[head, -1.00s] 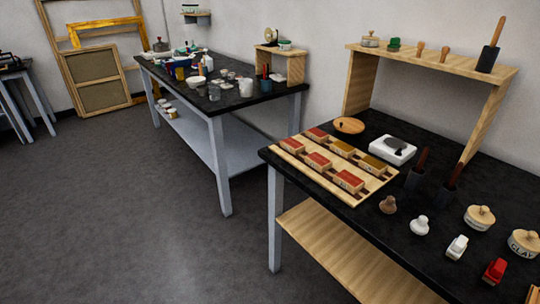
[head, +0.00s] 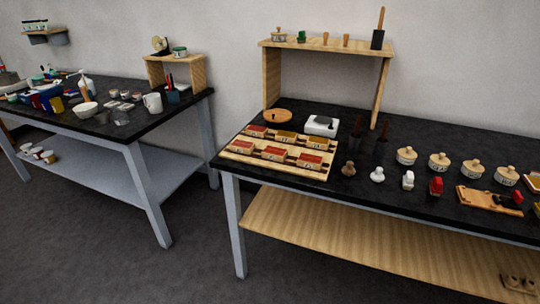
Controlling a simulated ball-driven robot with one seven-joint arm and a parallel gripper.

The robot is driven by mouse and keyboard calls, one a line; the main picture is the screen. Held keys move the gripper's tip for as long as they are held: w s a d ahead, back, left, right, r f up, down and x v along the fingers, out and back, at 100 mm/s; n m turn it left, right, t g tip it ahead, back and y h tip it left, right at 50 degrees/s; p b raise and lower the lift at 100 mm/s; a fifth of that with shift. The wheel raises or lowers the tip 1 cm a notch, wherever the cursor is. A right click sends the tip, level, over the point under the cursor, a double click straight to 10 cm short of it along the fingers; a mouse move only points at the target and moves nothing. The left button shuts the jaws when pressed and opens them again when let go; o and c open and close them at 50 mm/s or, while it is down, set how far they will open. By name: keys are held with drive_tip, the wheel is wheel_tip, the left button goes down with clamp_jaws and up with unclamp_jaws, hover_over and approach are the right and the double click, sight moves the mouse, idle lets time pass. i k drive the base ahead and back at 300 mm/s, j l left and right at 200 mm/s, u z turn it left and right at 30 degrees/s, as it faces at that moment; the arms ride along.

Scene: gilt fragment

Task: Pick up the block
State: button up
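Several small blocks with red or ochre tops sit in two rows on a light wooden rack on the dark near table. The front row shows a left red block (head: 241,146), a middle red block (head: 275,153) and a right red block (head: 309,161). The frames do not show which one is the task's block. My gripper is not in view.
The rack (head: 235,157) lies near the table's left end. Behind it are a round wooden disc (head: 277,116), a white slab (head: 321,125) and a wooden shelf (head: 330,48). Stamps and lidded pots stand to the right. A second cluttered table (head: 110,135) is at left, with grey floor between.

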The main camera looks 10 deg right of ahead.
sight(279, 154)
drive_tip(key=i+j+z, duration=0.1)
drive_tip(key=i+j, duration=0.4)
drive_tip(key=j, duration=0.15)
drive_tip(key=i+j+z, duration=0.15)
drive_tip(key=i+j, duration=0.3)
drive_tip(key=j, duration=0.3)
drive_tip(key=i+j+z, duration=0.15)
drive_tip(key=i+j, duration=0.1)
drive_tip(key=j, duration=0.1)
